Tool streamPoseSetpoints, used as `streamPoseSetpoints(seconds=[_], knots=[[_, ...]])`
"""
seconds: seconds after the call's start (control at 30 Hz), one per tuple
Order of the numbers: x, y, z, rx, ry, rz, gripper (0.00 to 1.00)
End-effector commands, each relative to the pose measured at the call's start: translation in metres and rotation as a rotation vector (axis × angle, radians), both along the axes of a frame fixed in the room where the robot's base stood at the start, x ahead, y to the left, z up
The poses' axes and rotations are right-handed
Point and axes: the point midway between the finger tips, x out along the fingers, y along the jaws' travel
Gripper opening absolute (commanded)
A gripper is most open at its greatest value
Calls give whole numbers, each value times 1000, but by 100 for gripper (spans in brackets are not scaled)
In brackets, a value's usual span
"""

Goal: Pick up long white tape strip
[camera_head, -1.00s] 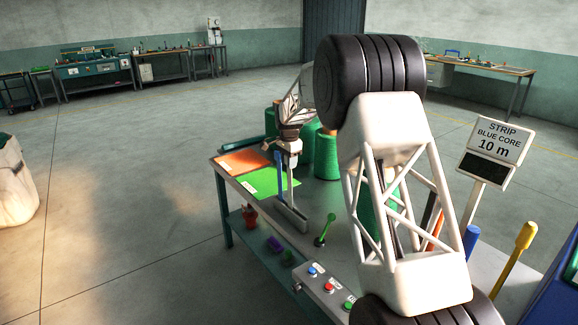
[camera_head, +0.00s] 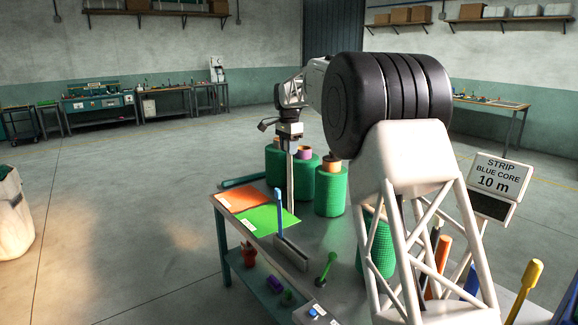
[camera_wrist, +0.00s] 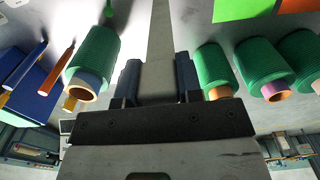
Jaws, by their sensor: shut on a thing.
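The long white tape strip (camera_head: 290,182) hangs upright below my gripper (camera_head: 290,148) in the head view, over the bench. My gripper is shut on its upper part. In the wrist view, the pale strip (camera_wrist: 160,45) runs away from between the two dark blue fingers of my gripper (camera_wrist: 158,82). The strip's lower end is near the green sheet and the grey slotted holder (camera_head: 291,254); I cannot tell whether it touches the holder.
Green netting rolls (camera_head: 330,190) stand close behind and right of the strip. Orange (camera_head: 243,195) and green (camera_head: 262,218) sheets lie at the bench's left. A blue-handled tool (camera_head: 279,212) stands by the holder. A sign (camera_head: 496,178) reads "STRIP BLUE CORE 10 m".

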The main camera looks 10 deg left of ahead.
Motion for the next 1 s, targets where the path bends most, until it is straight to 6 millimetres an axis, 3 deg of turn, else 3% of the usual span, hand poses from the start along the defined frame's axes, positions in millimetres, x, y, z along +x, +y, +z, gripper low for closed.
streamPoseSetpoints(seconds=[0.2, 0.4, 1.0], knots=[[0, 0, 37, 1, -1, 0, 0], [0, 0, 55, 0, 0, 0, 0], [0, 0, 60, 0, 0, 0, 0]])
